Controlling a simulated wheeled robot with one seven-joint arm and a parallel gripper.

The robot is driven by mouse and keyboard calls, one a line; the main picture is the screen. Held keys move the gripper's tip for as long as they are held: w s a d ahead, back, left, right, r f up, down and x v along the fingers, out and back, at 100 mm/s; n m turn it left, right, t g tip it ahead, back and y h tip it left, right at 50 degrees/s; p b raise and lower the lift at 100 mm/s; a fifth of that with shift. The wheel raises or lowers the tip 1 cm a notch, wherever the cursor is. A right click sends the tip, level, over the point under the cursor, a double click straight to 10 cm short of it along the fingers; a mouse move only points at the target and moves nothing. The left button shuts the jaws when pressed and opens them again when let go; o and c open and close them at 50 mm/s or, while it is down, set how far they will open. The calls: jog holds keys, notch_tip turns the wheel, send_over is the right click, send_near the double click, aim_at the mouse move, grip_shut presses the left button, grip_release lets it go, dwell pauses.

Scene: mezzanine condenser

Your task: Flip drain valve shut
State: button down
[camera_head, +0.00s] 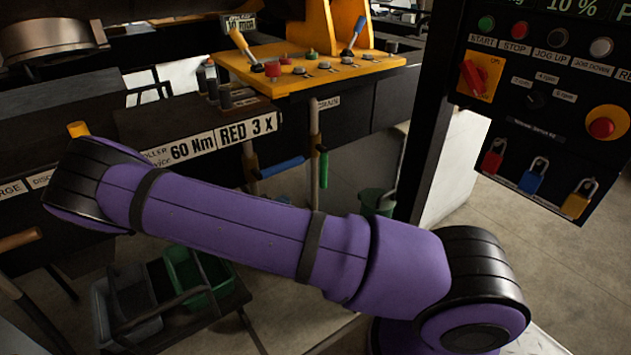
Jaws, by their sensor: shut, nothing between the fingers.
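A "DRAIN" label (328,102) sits on the dark panel edge below the yellow console. Just left of it, a thin vertical pipe (314,125) comes down to a valve with a green lever (323,170). The green lever hangs straight down, in line with the pipe. To its left, a second pipe (250,160) has a blue lever (282,167) lying roughly level. My purple arm crosses in front, below both levers, and hides what is behind it. My gripper is out of view.
A yellow console (290,70) with levers and knobs stands above the pipes. A black control panel (545,100) with buttons, a red switch and padlocks hangs at the right. Green and grey bins (195,275) stand low at left. Floor shows at right.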

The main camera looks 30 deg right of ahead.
jog(key=shift+d, duration=0.1)
send_near(322, 167)
jog(key=w+d+f, duration=0.2)
jog(key=d+f, duration=0.2)
jog(key=d, duration=0.3)
jog(key=shift+f, duration=0.2)
jog(key=shift+w+d+f, duration=0.1)
jog(key=shift+d, duration=0.1)
dwell(0.4)
